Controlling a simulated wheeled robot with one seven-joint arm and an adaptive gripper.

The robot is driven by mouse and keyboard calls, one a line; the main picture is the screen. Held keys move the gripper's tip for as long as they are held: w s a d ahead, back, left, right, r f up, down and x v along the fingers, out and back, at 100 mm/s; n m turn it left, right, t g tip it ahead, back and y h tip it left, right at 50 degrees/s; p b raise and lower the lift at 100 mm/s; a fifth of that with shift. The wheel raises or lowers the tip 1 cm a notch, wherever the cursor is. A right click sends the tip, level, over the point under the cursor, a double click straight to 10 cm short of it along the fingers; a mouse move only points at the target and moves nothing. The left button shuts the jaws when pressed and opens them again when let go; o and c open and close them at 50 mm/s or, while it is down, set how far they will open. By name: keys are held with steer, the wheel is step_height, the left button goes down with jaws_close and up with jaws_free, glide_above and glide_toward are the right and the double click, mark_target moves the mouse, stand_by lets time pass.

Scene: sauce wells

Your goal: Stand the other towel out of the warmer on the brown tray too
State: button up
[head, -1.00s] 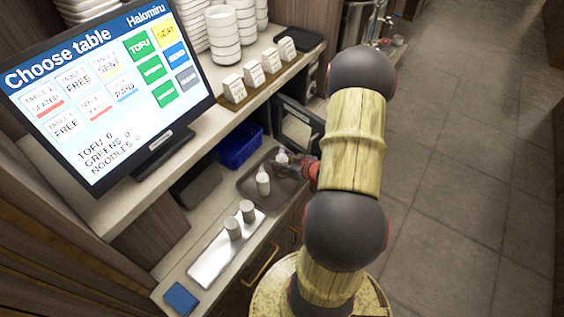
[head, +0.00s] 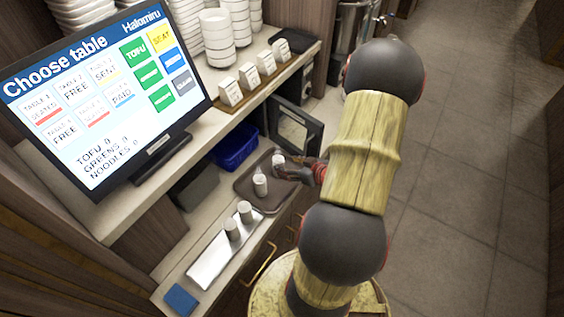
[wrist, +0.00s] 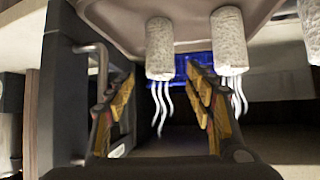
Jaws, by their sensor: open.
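Two white rolled towels stand upright on the brown tray (head: 240,187): a nearer towel (head: 260,186) and a farther towel (head: 278,161). The wrist view is upside down; there both towels, (wrist: 160,48) and (wrist: 229,40), stand on the tray (wrist: 110,22) with wisps of steam. My gripper (head: 302,170) is open, just right of the farther towel. In the wrist view my gripper (wrist: 160,85) has its fingers spread, with that towel in line with the gap and nothing clamped. The warmer's door (head: 298,128) hangs open behind; its inside is hidden.
A white tray (head: 208,262) with two grey-white cylinders (head: 238,220) lies nearer on the counter, beside a blue cloth (head: 181,299). A blue bin (head: 236,150) stands behind the brown tray. A shelf with a screen (head: 100,90) overhangs at left. Floor at right is clear.

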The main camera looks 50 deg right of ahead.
steer(key=shift+p+v, duration=0.3)
steer(key=shift+v, duration=1.9)
